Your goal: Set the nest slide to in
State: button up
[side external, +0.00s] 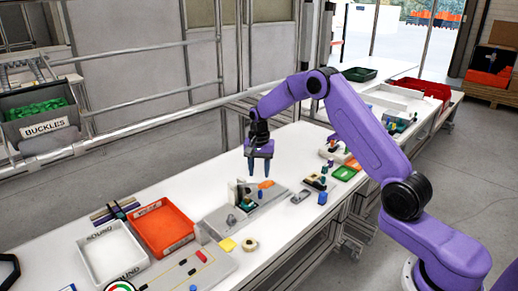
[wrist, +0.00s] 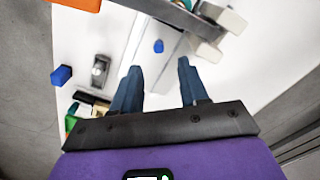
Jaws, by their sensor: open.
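My gripper (side external: 259,168) hangs fingers down above the white bench, over the far end of a grey fixture (side external: 270,197). Its two blue-grey fingers are apart with nothing between them, also in the wrist view (wrist: 160,80). A small blue knob (wrist: 159,46) shows beyond the fingertips in the wrist view, between their lines and apart from them. It stands on a pale surface that looks like part of the fixture. I take this to be the nest slide, but its markings and its in or out position cannot be read.
A small grey device (side external: 301,196) and a blue piece (side external: 322,198) stand right of the fixture. Upright white and green parts (side external: 243,193) rise at the fixture's left. An orange bin (side external: 163,229) and a white bin (side external: 110,252) stand further left.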

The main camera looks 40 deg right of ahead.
notch_tip(320, 180, up, 9)
jog(key=shift+f, duration=0.15)
dwell(0.4)
jog(key=s+a+r+n, duration=0.3)
jog(key=s+a+n, duration=0.2)
jog(key=s+a, duration=0.35)
jog(key=s+a+r+n, duration=0.2)
jog(key=s+a+n, duration=0.4)
jog(key=s+a, duration=0.25)
jog(key=s+d+n, duration=0.2)
jog(key=s+n, duration=0.4)
jog(key=s, duration=0.7)
jog(key=s+d+f+n, duration=0.1)
jog(key=s+n, duration=0.5)
jog(key=s, duration=0.7)
jog(key=shift+d+f, duration=0.2)
jog(key=shift+d, duration=0.35)
